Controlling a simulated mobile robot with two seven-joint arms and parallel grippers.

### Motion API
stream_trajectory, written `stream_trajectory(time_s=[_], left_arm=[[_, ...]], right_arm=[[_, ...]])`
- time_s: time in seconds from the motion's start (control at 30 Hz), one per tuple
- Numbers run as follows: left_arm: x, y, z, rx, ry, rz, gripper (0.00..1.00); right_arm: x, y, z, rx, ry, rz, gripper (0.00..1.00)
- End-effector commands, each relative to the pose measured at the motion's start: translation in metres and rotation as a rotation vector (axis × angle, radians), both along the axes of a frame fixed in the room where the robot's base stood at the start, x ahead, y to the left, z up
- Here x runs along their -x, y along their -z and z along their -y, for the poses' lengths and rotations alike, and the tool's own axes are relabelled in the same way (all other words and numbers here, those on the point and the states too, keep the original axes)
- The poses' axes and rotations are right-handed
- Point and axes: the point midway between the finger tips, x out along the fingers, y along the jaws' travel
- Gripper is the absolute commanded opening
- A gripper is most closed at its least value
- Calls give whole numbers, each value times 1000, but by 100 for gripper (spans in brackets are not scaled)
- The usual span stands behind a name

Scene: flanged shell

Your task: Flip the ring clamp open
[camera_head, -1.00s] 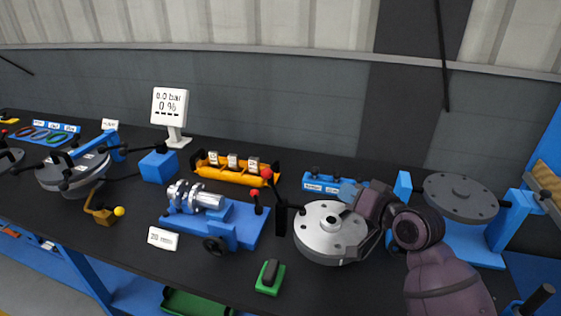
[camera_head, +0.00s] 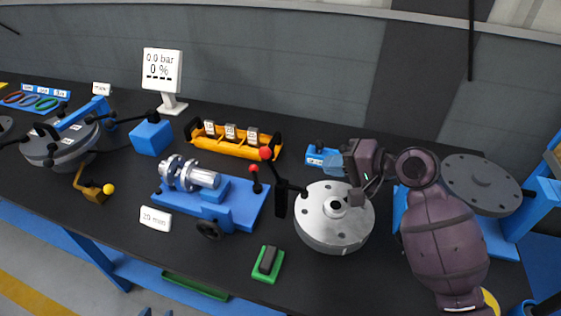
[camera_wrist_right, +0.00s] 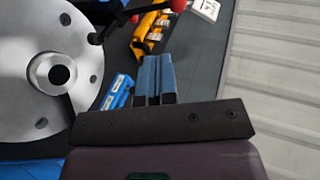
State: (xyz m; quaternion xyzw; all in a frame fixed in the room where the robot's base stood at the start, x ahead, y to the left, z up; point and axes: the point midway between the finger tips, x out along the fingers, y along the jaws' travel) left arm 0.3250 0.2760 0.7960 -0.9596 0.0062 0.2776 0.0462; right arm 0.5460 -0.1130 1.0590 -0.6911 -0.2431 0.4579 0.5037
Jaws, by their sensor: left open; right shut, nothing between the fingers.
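The grey round flanged shell (camera_head: 318,232) stands on the black bench, with a hub and bolt holes on top. It also shows in the wrist view (camera_wrist_right: 30,105). A black upright clamp piece (camera_head: 281,196) with a black bar and a red ball knob (camera_head: 266,153) stands at its left; I take this as the ring clamp, but cannot tell its state. My right gripper (camera_head: 331,160) is shut and empty, behind the shell near a small blue holder; its blue fingers show in the wrist view (camera_wrist_right: 155,82). Only the tips of my open left gripper (camera_head: 155,312) show at the bottom edge.
A blue base with a metal cylinder (camera_head: 205,178) is left of the clamp. A yellow rack (camera_head: 225,143) and a display (camera_head: 162,70) stand behind. A green block (camera_head: 267,264) lies in front. A grey disc on a blue stand (camera_head: 478,180) is at right.

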Motion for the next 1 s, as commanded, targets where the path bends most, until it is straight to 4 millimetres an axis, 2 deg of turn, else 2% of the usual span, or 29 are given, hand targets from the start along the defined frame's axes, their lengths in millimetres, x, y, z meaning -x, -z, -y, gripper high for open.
stream_trajectory(time_s=[0.27, 0.8, 1.0], left_arm=[[1, 2, 0, 0, 0, -2, 43], [2, 10, 0, 1, -1, -8, 43], [3, 12, 0, 1, -1, -10, 43]], right_arm=[[-8, 7, -15, -3, -1, 1, 0], [-51, 43, -88, -1, -1, 1, 0], [-61, 51, -105, 0, 0, 1, 0]])
